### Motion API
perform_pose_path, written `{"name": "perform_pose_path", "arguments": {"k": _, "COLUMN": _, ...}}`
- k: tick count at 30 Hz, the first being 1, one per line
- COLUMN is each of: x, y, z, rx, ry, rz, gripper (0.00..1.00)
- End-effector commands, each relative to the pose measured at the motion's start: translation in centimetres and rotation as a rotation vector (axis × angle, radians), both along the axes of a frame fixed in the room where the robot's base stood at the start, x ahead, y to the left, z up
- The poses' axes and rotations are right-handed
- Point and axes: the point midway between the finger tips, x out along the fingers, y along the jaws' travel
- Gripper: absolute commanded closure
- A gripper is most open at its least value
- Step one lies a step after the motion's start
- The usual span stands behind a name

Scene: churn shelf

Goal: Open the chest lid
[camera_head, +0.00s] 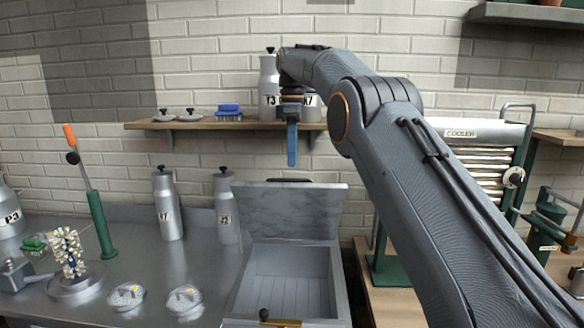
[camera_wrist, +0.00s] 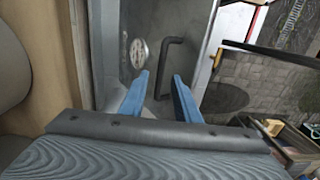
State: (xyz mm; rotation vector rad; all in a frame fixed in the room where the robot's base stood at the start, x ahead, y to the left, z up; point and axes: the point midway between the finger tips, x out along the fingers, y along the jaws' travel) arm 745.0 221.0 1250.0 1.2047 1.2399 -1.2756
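The grey chest (camera_head: 341,285) stands on the counter at the lower middle of the head view. Its lid (camera_head: 290,212) is raised and leans back behind the box, showing its inner face; a dark bar, perhaps a handle, shows at its top edge. The lined inside looks empty. My gripper (camera_head: 291,160) points down just above the lid's top edge and looks apart from it. In the wrist view my gripper (camera_wrist: 160,82) has its two blue fingers apart with nothing held between them. A dark bent handle (camera_wrist: 168,62) shows beyond the fingertips; I cannot tell what it belongs to.
A wall shelf (camera_head: 190,125) with canisters and lids runs behind my gripper. Bottles (camera_head: 168,207) stand left of the chest on the metal counter (camera_head: 150,255). A green stand with an orange-tipped lever (camera_head: 100,225) is further left. A cooler (camera_head: 475,150) stands right, partly behind my arm.

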Motion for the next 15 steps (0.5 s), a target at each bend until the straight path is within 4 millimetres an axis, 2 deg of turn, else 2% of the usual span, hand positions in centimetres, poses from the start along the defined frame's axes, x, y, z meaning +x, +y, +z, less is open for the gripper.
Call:
{"name": "perform_pose_path", "arguments": {"k": 4, "x": 0.02, "y": -0.01, "z": 0.68, "rx": 0.0, "ry": -0.001, "rz": 0.0, "gripper": 0.71}}
{"name": "perform_pose_path", "arguments": {"k": 13, "x": -0.01, "y": -0.03, "z": 0.85, "rx": 0.0, "ry": 0.0, "rz": 0.0, "gripper": 0.71}}
{"name": "perform_pose_path", "arguments": {"k": 15, "x": -0.03, "y": 0.02, "z": 0.85, "rx": -0.001, "ry": -0.001, "rz": 0.001, "gripper": 0.81}}
